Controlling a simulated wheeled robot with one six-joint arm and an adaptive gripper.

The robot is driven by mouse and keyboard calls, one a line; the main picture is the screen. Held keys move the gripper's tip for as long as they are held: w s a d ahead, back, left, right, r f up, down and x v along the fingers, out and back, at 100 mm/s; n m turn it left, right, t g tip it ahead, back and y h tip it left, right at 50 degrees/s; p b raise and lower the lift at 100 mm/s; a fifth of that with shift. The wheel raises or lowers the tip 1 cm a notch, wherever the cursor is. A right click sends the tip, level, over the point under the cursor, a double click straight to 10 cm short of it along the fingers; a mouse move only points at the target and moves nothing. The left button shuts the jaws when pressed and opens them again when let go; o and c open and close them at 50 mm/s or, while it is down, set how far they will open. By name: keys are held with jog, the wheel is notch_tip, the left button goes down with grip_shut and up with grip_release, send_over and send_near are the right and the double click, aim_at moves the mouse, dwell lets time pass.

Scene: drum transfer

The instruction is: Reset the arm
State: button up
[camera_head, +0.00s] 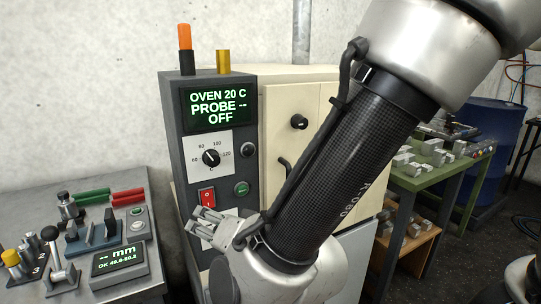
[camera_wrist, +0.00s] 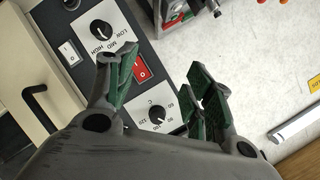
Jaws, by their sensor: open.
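My gripper (camera_head: 205,222) is in front of the lower part of the oven's dark control panel (camera_head: 218,85) in the head view. My arm crosses the picture from upper right down to it and hides part of the oven's cream door (camera_head: 300,90). In the wrist view my gripper (camera_wrist: 165,82) is open, its two green-padded fingers apart with nothing held. The red switch (camera_wrist: 143,72) shows between the fingers, with the temperature dial (camera_wrist: 155,115) below it. I cannot tell whether a finger touches the panel. The oven display (camera_head: 217,109) reads "OVEN 20 C", "PROBE --", "OFF".
A grey bench (camera_head: 75,180) at the left holds a gauge with a display (camera_head: 118,260) and several tools. An orange-topped post (camera_head: 185,40) and a gold cylinder (camera_head: 223,60) stand on the oven. A green table (camera_head: 425,183) with metal blocks and a blue drum (camera_head: 490,125) stand at the right.

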jog(key=s+f+n+g+h, duration=0.1)
jog(key=s+f+n+g, duration=0.4)
jog(key=s+g, duration=0.1)
jog(key=w+d+r+m+h, duration=0.1)
jog(key=d+r+h, duration=0.2)
jog(key=d, duration=1.3)
jog(key=w+d+r+m+h, duration=0.1)
jog(key=d+r+h, duration=0.2)
jog(key=d, duration=1.4)
jog(key=w+d+r+m+h, duration=0.1)
jog(key=d+r, duration=0.6)
jog(key=d, duration=1)
jog(key=shift+w+r+m+t+h, duration=0.15)
jog(key=shift+w+m+t+h, duration=0.15)
jog(key=shift+m+h, duration=0.45)
